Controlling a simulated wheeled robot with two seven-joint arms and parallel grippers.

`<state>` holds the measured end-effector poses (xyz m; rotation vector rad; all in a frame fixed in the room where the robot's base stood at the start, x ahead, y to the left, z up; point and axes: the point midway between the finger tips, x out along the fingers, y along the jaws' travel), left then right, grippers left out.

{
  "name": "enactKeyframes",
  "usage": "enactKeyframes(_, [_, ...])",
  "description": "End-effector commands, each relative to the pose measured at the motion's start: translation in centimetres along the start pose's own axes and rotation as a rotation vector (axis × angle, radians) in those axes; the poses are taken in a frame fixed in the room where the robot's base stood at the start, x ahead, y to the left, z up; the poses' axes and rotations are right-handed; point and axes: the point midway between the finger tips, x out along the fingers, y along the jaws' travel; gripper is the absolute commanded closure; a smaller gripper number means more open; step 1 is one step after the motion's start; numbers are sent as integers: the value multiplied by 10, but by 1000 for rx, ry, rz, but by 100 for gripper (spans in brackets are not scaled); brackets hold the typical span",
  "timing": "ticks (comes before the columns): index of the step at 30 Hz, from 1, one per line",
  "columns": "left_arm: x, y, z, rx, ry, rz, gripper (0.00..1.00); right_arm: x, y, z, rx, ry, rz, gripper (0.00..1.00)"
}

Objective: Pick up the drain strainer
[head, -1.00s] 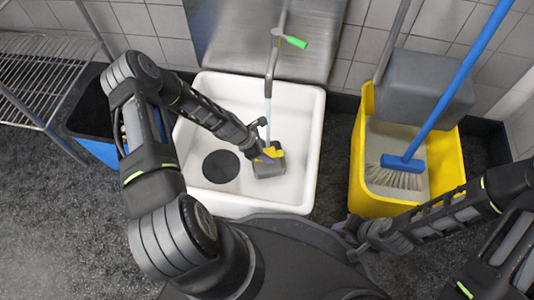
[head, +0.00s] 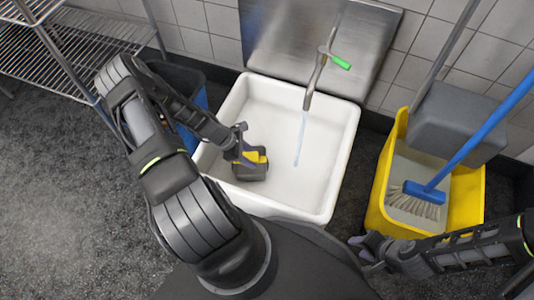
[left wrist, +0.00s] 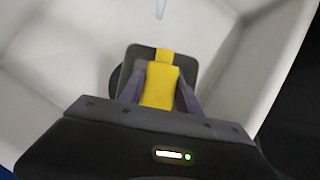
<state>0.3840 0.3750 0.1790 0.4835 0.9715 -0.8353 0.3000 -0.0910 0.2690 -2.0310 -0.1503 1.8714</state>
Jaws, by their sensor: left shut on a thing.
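The drain strainer, as I take it, is a dark grey square piece with a yellow grip (head: 252,173), at the left side of the white sink (head: 315,187). My left gripper (head: 246,158) is shut on it. In the left wrist view, its fingers (left wrist: 160,92) press on both sides of the yellow grip (left wrist: 161,85), and the grey square (left wrist: 142,55) lies beyond. Part of a dark round patch (left wrist: 115,82), apparently the drain opening, shows behind the square. I cannot tell whether the strainer touches the basin. My right gripper (head: 364,247) is empty, outside the sink.
A faucet with a green handle (head: 340,62) runs water into the basin. A yellow mop bucket (head: 380,190) with a blue brush (head: 425,193) stands to the right. A wire rack (head: 85,42) and a dark bin with blue side (head: 190,130) are at left. The basin's right half is clear.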

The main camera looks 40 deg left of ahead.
Motion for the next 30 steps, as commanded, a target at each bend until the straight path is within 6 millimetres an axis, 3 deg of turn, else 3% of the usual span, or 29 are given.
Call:
enactKeyframes(7, [-7, 0, -12, 0, -1, 0, 100, -3, -1, 0, 0, -2, 0, 64])
enactKeyframes(30, [-6, 2, -6, 12, -1, -5, 100, -3, -1, 0, 0, -1, 0, 64])
